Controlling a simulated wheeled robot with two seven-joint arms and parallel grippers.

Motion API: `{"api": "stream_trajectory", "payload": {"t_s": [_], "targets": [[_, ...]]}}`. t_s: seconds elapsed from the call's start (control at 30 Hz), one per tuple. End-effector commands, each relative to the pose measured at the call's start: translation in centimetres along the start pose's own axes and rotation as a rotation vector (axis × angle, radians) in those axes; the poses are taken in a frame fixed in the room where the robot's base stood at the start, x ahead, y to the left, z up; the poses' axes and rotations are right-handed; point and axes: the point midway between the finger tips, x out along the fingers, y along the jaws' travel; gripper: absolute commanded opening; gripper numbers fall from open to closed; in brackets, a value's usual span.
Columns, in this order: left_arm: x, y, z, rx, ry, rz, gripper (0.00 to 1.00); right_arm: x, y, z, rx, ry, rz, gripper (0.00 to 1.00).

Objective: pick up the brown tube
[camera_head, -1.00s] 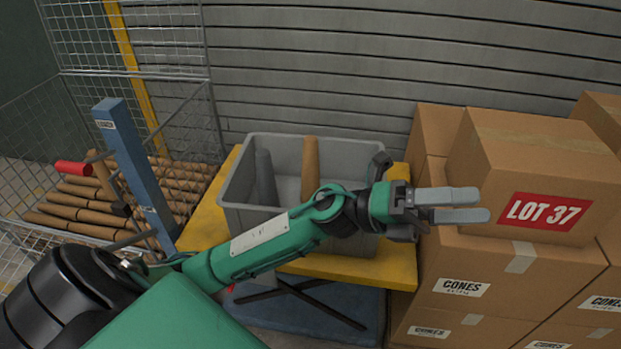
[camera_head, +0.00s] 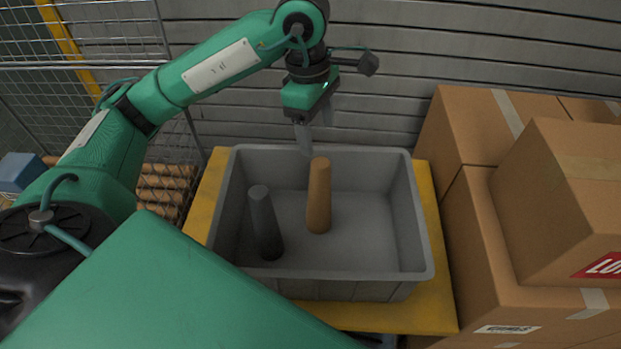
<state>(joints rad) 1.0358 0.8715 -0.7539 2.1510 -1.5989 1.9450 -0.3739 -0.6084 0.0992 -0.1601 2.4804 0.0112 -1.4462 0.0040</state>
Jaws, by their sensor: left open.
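The brown tube (camera_head: 319,197) stands upright, slightly tilted, inside a grey bin (camera_head: 412,215). A dark grey tube (camera_head: 264,222) stands to its left in the same bin. My left gripper (camera_head: 316,132) points down above the bin's back edge, just above and behind the brown tube's top in the picture. Its fingers are apart with nothing between them. I cannot tell the exact gap between the fingertips and the tube. My right gripper is not in view.
The bin sits on a yellow platform (camera_head: 437,245). Cardboard boxes (camera_head: 555,200) are stacked close on the right. A slatted wall (camera_head: 395,65) is behind. A wire cage (camera_head: 110,60) with brown tubes (camera_head: 165,185) stands at the left. The bin's right half is empty.

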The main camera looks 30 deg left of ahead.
Motion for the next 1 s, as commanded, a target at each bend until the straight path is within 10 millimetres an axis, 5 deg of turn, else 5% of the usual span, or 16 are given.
{"api": "stream_trajectory", "payload": {"t_s": [0.4,1.0], "targets": [[6.9,0.0,-0.6,-0.003,0.02,0.0,0.68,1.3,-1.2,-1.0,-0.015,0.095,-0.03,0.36],[13.3,-0.2,-0.6,-0.003,0.017,0.0,0.68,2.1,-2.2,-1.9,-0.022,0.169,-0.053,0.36]]}}
